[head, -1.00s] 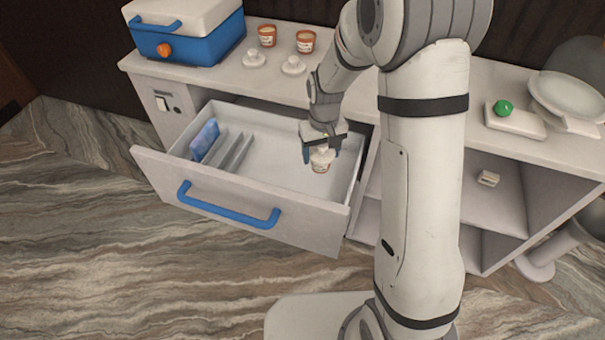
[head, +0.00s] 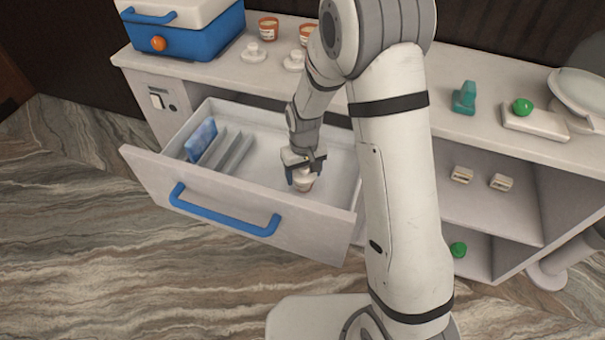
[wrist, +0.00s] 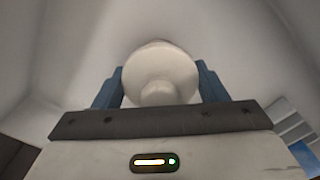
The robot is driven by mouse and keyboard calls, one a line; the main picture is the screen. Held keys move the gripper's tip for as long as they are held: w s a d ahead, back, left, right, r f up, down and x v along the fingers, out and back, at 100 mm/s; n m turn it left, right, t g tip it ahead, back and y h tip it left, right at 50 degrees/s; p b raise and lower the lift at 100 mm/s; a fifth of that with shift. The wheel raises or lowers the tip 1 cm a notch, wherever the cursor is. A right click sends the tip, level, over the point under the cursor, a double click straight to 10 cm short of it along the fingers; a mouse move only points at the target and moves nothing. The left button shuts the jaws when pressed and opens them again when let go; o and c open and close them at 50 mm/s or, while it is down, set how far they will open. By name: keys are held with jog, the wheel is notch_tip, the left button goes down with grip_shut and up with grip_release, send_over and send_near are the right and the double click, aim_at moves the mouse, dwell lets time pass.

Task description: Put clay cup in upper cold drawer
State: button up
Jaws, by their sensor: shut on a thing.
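The clay cup (head: 304,185) is small, with a pale knobbed lid; its lid (wrist: 160,72) fills the middle of the wrist view. My gripper (head: 302,179) is shut on it, one blue finger on each side in the wrist view. The cup is low inside the open upper drawer (head: 330,158), in its right part. I cannot tell whether its base touches the drawer floor. The drawer is pulled well out, with a blue handle (head: 222,217) on its front.
Grey dividers and a blue pack (head: 200,140) take up the drawer's left side. Two orange cups (head: 268,28) and two white lids stand on the counter, near a blue cooler box (head: 185,35). A teal item (head: 464,97) and green ball (head: 522,106) lie right. Open shelves are below.

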jog(key=shift+f, duration=0.2)
jog(key=shift+f, duration=0.15)
jog(key=o, duration=1.1)
notch_tip(320, 180, up, 12)
jog(key=shift+r+p, duration=0.25)
jog(key=shift+p, duration=0.45)
jog(key=s+d+r+m, duration=0.1)
jog(key=s+d+r, duration=0.3)
jog(key=s, duration=0.2)
jog(key=s+d+r+m+t, duration=0.1)
jog(key=s+d+r, duration=0.3)
jog(key=s, duration=0.3)
jog(key=s+d+r+m+t, duration=0.1)
jog(key=s+d+r+m, duration=0.1)
jog(key=s+d+r, duration=0.2)
jog(key=shift+s+d, duration=1.05)
jog(key=shift+s, duration=0.1)
